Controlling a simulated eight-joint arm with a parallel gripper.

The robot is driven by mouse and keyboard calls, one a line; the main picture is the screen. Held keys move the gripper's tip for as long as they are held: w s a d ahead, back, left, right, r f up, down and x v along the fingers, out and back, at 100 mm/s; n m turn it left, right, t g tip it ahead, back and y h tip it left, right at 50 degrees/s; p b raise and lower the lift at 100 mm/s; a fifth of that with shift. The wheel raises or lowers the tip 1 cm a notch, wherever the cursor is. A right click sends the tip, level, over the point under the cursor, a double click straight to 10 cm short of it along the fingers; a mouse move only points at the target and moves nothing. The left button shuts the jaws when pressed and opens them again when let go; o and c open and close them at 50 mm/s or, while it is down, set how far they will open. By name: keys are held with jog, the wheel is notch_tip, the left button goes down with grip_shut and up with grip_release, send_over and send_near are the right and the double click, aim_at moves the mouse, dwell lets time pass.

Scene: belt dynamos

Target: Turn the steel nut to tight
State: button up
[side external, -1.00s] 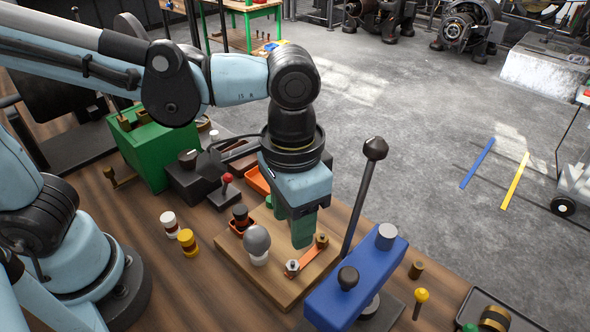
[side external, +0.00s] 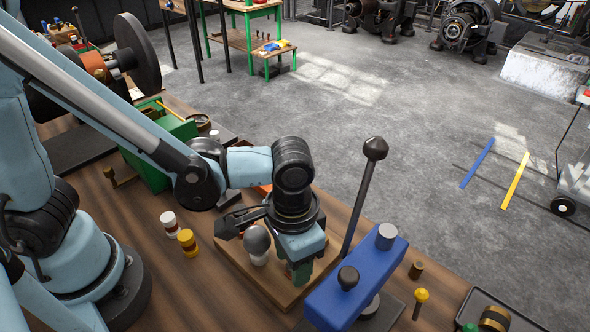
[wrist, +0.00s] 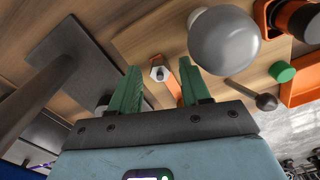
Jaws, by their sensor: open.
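The steel nut (wrist: 159,73) shows in the wrist view as a small pale hexagon at one end of an orange strip (wrist: 173,78) on the wooden board (wrist: 150,38). My gripper (wrist: 160,80) is open. Its two green fingers are on either side of the nut in the picture, with visible gaps. I cannot tell whether the fingertips are down at the nut's height. In the side view my gripper (side external: 299,274) is low over the wooden board (side external: 262,285) and hides the nut and strip.
A round grey knob (side external: 257,240) stands close to my gripper; it also shows in the wrist view (wrist: 223,40). A blue block (side external: 355,285) and a tall black lever (side external: 360,200) stand to the right. White-and-red (side external: 169,224) and yellow (side external: 187,242) pegs stand on the left.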

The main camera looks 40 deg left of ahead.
grip_shut()
dwell(0.3)
jog(key=m, duration=0.3)
jog(key=shift+m, duration=0.3)
jog(key=m, duration=0.3)
jog(key=shift+m, duration=0.3)
jog(key=m, duration=0.6)
jog(key=shift+m, duration=0.4)
